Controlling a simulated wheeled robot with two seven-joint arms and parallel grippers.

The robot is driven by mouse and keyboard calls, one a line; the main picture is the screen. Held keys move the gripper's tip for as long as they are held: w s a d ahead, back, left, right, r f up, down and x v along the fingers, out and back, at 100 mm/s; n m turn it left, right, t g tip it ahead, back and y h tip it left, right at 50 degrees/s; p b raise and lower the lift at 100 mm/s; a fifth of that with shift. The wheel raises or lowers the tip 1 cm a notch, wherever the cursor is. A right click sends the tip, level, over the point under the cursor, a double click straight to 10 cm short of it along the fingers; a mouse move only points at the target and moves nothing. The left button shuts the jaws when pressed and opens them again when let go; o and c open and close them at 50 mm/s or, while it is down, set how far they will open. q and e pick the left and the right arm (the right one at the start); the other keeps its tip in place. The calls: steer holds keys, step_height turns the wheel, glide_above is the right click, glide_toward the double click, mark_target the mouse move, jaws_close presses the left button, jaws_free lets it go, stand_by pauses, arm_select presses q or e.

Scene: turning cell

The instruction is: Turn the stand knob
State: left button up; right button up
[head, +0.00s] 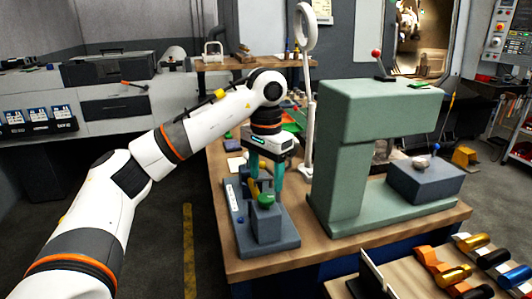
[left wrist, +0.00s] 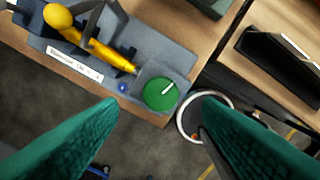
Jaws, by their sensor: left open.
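The stand knob is a round green disc with a white pointer line (left wrist: 160,93), set on a block at the end of the blue-grey stand (left wrist: 170,60). In the head view the green knob (head: 266,200) sits on top of the stand (head: 280,240) at the table's front corner. The pointer slants up to the right in the wrist view. A yellow micrometer-like tool (left wrist: 105,52) lies in the stand beside the knob. My left gripper (head: 267,178) points down just above the knob, its teal fingers open and apart with nothing between them. My right gripper is out of view.
A green press-like frame (head: 342,160) stands close to the right of the stand, with a grey block (head: 425,180) on its base. A tall white post with a ring (head: 307,100) stands behind. A lower bench with coloured handles (head: 455,275) is at front right. Floor is free at left.

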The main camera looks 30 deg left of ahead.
mark_target(266, 197)
arm_select(q)
step_height(266, 197, up, 7)
steer(key=p, duration=0.1)
steer(key=shift+p, duration=0.3)
